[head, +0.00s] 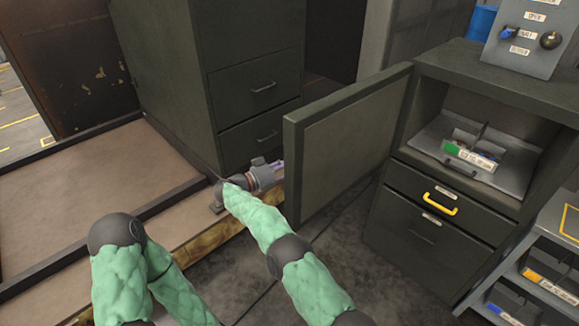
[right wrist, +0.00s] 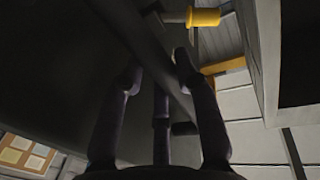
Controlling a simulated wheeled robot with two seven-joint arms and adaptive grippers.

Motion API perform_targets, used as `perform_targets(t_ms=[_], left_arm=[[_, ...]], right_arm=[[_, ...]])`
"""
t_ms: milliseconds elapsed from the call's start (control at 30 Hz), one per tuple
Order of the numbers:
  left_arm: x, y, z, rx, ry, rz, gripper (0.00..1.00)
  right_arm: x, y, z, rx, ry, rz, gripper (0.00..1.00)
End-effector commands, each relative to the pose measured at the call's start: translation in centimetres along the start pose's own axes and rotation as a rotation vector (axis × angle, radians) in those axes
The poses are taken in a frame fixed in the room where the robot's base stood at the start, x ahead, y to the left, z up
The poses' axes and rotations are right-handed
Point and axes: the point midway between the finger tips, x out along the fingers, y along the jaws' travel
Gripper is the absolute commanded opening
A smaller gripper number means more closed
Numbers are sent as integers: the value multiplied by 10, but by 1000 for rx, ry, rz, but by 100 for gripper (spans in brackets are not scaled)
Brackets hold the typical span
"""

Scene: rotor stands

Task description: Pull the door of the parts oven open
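The parts oven (head: 463,165) is a dark grey cabinet at the right of the head view. Its door (head: 345,145) stands wide open, swung to the left, with its inner face towards me. A tray (head: 508,175) with a green-and-white labelled piece shows inside. My right gripper (head: 272,172) is at the door's far left edge; its fingertips are partly hidden behind the door. In the right wrist view, the right gripper (right wrist: 158,70) has its fingers apart, close to a dark diagonal edge. Contact with the door is unclear. My left gripper is out of view.
A control box (head: 527,38) with knobs stands on the oven. Below are drawers, one with a yellow handle (head: 440,204). A bin rack (head: 545,270) stands at the lower right. A tall drawer cabinet (head: 240,75) stands behind the door. The floor before the oven is clear.

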Motion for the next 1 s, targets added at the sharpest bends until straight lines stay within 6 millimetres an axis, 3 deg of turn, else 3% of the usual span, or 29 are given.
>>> perform_targets(t_ms=[33, 100, 533, 667, 1000], left_arm=[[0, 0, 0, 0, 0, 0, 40], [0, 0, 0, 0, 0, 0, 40], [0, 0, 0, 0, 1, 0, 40], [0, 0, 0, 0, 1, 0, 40], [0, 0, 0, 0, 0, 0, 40]], right_arm=[[-2, -1, 0, -5, 2, -4, 41], [-2, -1, 0, -4, 2, -3, 56], [-7, 0, -1, 0, 1, -2, 56], [-25, -1, 0, -1, 2, -4, 56], [-91, -1, 1, -1, 1, -4, 56]])
